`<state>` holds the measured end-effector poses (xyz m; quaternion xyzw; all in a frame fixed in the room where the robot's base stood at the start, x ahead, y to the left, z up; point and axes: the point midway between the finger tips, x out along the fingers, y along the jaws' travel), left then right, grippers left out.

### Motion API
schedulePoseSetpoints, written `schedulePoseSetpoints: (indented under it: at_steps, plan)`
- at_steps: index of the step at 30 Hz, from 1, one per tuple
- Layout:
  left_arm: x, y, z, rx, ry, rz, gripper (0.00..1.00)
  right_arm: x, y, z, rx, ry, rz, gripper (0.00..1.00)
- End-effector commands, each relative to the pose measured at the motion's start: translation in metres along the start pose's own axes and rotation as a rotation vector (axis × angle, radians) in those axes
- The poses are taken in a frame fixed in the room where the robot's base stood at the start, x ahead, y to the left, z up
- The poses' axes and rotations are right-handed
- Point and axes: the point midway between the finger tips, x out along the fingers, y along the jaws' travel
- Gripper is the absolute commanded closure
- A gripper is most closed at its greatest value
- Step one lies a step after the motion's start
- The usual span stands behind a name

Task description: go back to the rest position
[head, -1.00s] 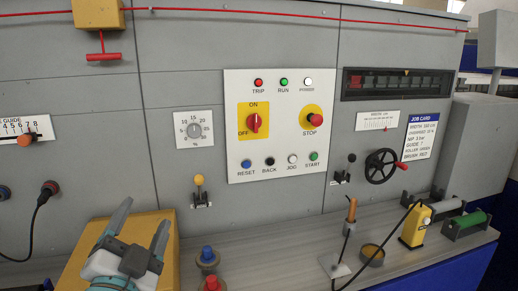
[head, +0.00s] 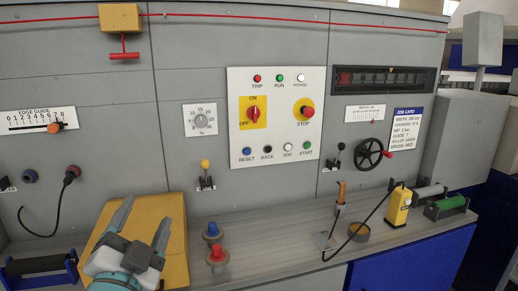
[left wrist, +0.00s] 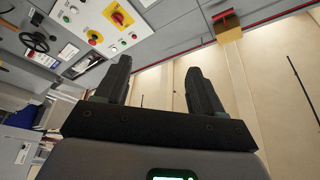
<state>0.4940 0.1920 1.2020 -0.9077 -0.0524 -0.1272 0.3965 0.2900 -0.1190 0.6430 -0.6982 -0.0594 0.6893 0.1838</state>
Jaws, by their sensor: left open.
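My left gripper (head: 143,225) is at the lower left of the head view, in front of the yellow box (head: 175,240) on the bench. Its two fingers are apart with nothing between them. In the left wrist view the fingers (left wrist: 155,85) also stand apart and empty, with the machine front beyond them. My right gripper is in neither view now.
The grey machine front carries a white control panel (head: 276,120), a black handwheel (head: 369,154) and a yellow-knobbed lever (head: 205,172). On the bench (head: 285,235) stand red (head: 217,252) and blue (head: 212,231) knobs, a yellow device (head: 398,207) and a green roller (head: 446,206).

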Motion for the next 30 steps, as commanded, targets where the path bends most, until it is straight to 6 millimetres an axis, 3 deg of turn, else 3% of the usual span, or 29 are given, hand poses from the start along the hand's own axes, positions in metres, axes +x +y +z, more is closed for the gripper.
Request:
schedulePoseSetpoints:
  at_steps: [2,3,11,17,20,23,26,30]
  plan:
    - [0.001,0.000,0.000,0.000,0.000,0.000,0.32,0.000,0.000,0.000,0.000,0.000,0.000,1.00]
    - [0.003,0.002,0.012,0.008,-0.027,0.004,0.32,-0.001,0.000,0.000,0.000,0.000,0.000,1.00]
    - [0.015,0.060,0.073,0.044,-0.154,0.124,0.32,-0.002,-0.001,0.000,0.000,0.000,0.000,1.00]
    - [0.006,0.119,0.128,0.067,-0.262,0.263,0.32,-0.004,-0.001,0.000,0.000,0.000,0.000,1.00]
    - [-0.009,0.160,0.163,0.055,-0.337,0.368,0.32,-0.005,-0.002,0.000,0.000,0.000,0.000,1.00]
    - [-0.041,0.214,0.205,-0.004,-0.450,0.512,0.32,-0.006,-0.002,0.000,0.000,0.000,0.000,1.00]
    - [-0.090,0.271,0.246,-0.116,-0.597,0.667,0.32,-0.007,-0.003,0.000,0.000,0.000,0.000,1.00]
    - [-0.180,0.339,0.282,-0.338,-0.858,0.864,0.32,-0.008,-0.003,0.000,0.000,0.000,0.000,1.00]
